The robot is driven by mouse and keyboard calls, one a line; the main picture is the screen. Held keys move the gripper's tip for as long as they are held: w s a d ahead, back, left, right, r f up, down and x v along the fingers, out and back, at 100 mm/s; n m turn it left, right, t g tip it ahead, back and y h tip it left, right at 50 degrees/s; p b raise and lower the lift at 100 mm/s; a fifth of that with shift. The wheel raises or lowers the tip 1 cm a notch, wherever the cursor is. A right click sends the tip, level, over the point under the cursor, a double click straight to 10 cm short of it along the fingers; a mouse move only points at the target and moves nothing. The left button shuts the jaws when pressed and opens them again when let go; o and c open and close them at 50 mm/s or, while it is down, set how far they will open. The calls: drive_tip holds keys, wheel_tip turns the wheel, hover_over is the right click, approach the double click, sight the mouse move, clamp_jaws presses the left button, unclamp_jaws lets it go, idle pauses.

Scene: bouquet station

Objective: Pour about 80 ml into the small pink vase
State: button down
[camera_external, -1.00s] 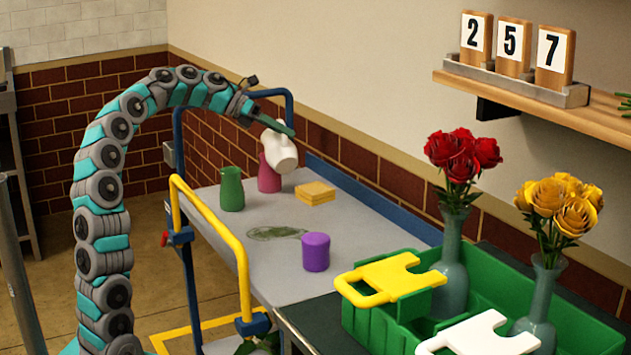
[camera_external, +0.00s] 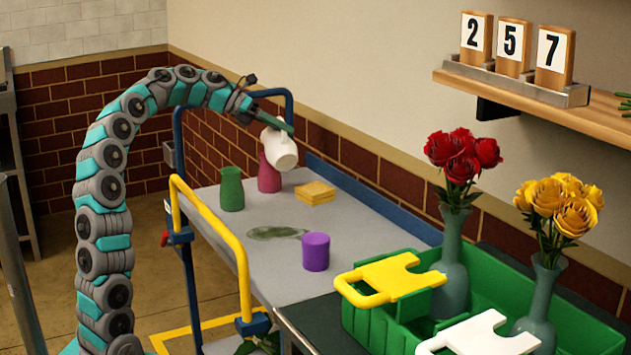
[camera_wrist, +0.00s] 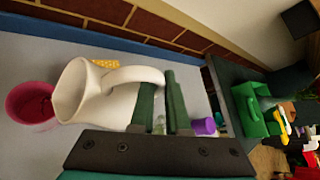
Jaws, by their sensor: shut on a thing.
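My gripper (camera_external: 284,127) is shut on the handle of a white pitcher (camera_external: 282,150) and holds it tilted above the grey cart top. In the wrist view the pitcher (camera_wrist: 92,98) has its open mouth toward the small pink vase (camera_wrist: 31,103), and the dark green fingers (camera_wrist: 160,96) are at its handle. The pink vase (camera_external: 267,177) stands on the cart just behind and left of the pitcher, partly covered by it in the external view. Its inside looks dark pink. No stream of water can be made out, and the water level in either cannot be told.
A green jug (camera_external: 231,190) stands left of the pink vase. A yellow rail (camera_external: 215,228) edges the cart. A green crate (camera_external: 480,272) holds vases with roses.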

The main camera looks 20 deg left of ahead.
sight(286, 149)
drive_tip(key=shift+w+a+r+h, duration=0.2)
drive_tip(key=shift+r+h, duration=0.1)
drive_tip(key=shift+r, duration=0.05)
idle(0.8)
drive_tip(key=shift+w+a+r+n+g+h, duration=0.4)
drive_tip(key=shift+w+a+r+n, duration=0.1)
drive_tip(key=shift+w+r+n, duration=0.15)
idle(0.9)
drive_tip(key=shift+s+d+f, duration=0.15)
drive_tip(key=shift+s+f, duration=0.1)
drive_tip(key=shift+s+d+f+m+t+y, duration=0.25)
drive_tip(key=shift+s+d+f+m+y, duration=0.25)
drive_tip(key=shift+s+f, duration=0.1)
drive_tip(key=shift+s+d+f+m+t+y, duration=0.25)
drive_tip(key=shift+s+d+f+m+y, duration=0.1)
drive_tip(key=shift+s+f+m+y, duration=0.2)
drive_tip(key=shift+s+d+f+m+t+y, duration=0.15)
drive_tip(key=shift+f+m+t+y, duration=0.1)
drive_tip(key=shift+f, duration=0.3)
drive_tip(key=shift+s+d+f+m+t+y, duration=0.1)
drive_tip(key=shift+f+m+t+y, duration=0.15)
drive_tip(key=shift+f, duration=0.25)
drive_tip(key=shift+s+d+f+m+t+y, duration=0.15)
drive_tip(key=shift+f+m+t+y, duration=0.1)
drive_tip(key=shift+f, duration=0.3)
